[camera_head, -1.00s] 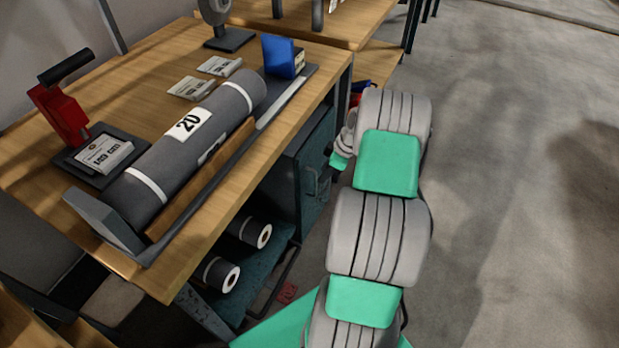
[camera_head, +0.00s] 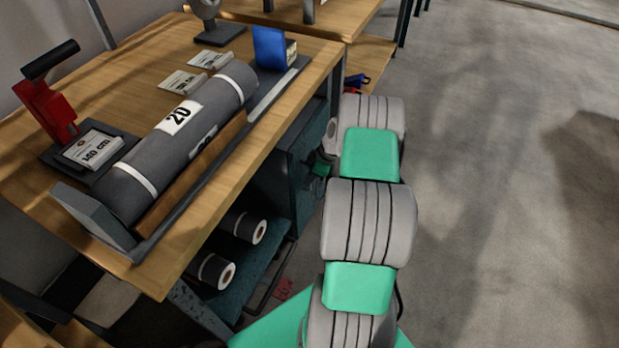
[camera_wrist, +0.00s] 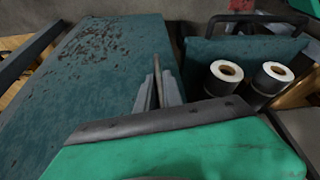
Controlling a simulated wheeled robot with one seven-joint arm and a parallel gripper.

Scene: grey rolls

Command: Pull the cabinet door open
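The cabinet (camera_head: 291,165) is a dark teal metal box under the near workbench. Its door (camera_wrist: 105,70) is the large teal panel with rust specks in the wrist view, and it looks closed. The door handle (camera_wrist: 157,73) is a thin upright bar near the panel's right edge. My gripper (camera_wrist: 158,92) is at the handle, with its two grey fingers close together on either side of the bar; it appears shut on it. In the head view my gripper (camera_head: 321,164) is small beside the cabinet front, and the handle is mostly hidden there.
Two dark rolls with white ends (camera_head: 217,271) lie on the lower shelf (camera_head: 252,279) beside the cabinet. Above is the wooden workbench (camera_head: 130,72) with a large grey roll (camera_head: 175,145). Open concrete floor (camera_head: 480,200) lies to the right of my arm.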

